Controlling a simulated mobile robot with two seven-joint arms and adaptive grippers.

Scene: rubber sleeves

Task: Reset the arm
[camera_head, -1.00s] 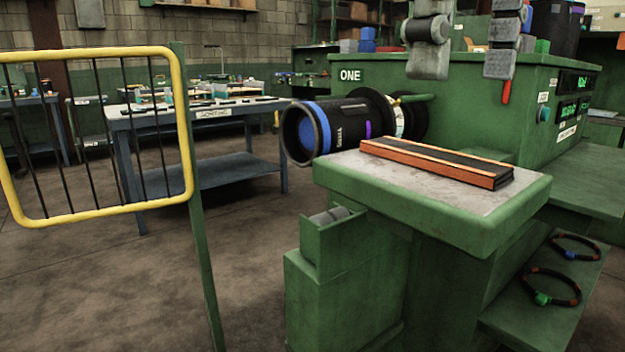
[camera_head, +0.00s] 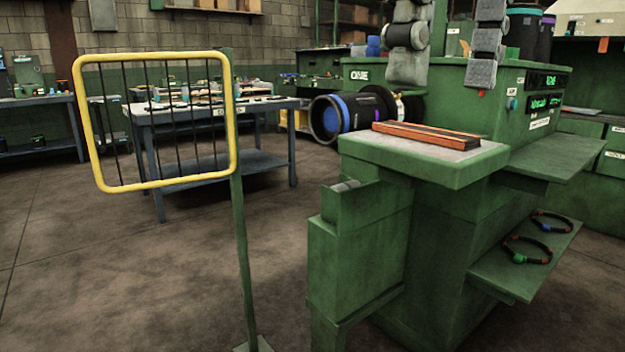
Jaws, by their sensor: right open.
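My right gripper (camera_head: 446,86) hangs from the top edge, its two grey jointed fingers pointing down. The fingers stand wide apart with nothing between them, in front of a green machine (camera_head: 380,77) marked ONE. It is well above a tray-like ledge (camera_head: 460,170) with a grey top. A flat orange and black piece (camera_head: 425,137) lies on the ledge, apart from the fingers. The upper part of the gripper and its arm are out of view. My left gripper is not in view.
A yellow-framed barred guard (camera_head: 231,130) on a green post stands at left front. A black cylinder with blue inside (camera_head: 342,117) sticks out beside the ledge. Two dark rings lie on a low green shelf (camera_head: 500,285). A blue workbench (camera_head: 220,178) stands behind. Floor at left is clear.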

